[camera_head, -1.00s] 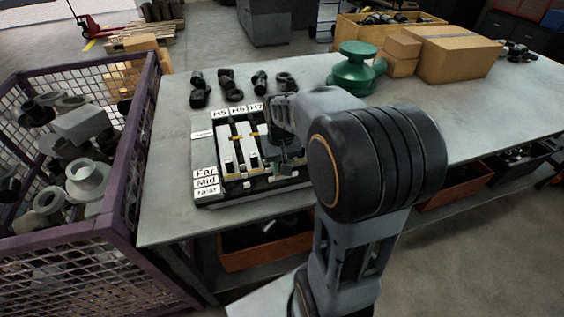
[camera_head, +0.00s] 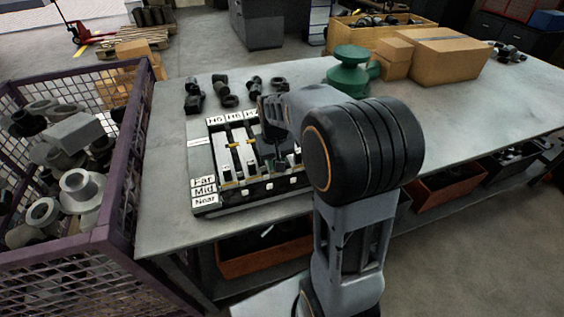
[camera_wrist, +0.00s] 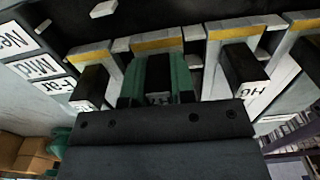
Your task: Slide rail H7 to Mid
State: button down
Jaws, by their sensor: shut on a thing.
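The rail panel (camera_head: 207,211) lies on the bench, with tags H5 (camera_head: 215,120), H6 (camera_head: 233,117) and H7 (camera_head: 251,113) along its far edge. Far, Mid (camera_head: 204,191) and Near labels stand at its left. In the wrist view my gripper (camera_wrist: 158,82), with green fingers, is shut on the handle of rail H7, and the fingers mostly cover its tag. A yellow band (camera_wrist: 158,43) crosses this rail, roughly in line with the neighbouring bands. The H6 rail's dark handle (camera_wrist: 245,62) stands beside it. My arm hides the panel's right part in the head view, so H7's exact stop is unclear.
Neighbouring handles stand close on both sides of my gripper. Several dark fittings (camera_head: 228,98) lie behind the panel. A green part (camera_head: 350,75) and cardboard boxes (camera_head: 450,55) stand farther right. A purple mesh crate (camera_head: 122,205) of parts is at left.

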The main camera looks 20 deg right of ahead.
jog(key=c, duration=1)
grip_release()
jog(key=shift+o, duration=0.2)
jog(key=shift+r, duration=0.15)
notch_tip(320, 180, up, 14)
jog(key=shift+f, duration=0.2)
jog(key=s+a+f+t, duration=0.2)
jog(key=s+f, duration=0.2)
jog(key=s, duration=0.3)
jog(key=s+a+f+n+t, duration=0.1)
jog(key=s+a+f+t, duration=0.1)
jog(key=s, duration=0.4)
notch_tip(320, 180, down, 2)
jog(key=shift+s+a+f+n, duration=0.3)
jog(key=shift+s+a, duration=0.1)
jog(key=shift+a, duration=0.25)
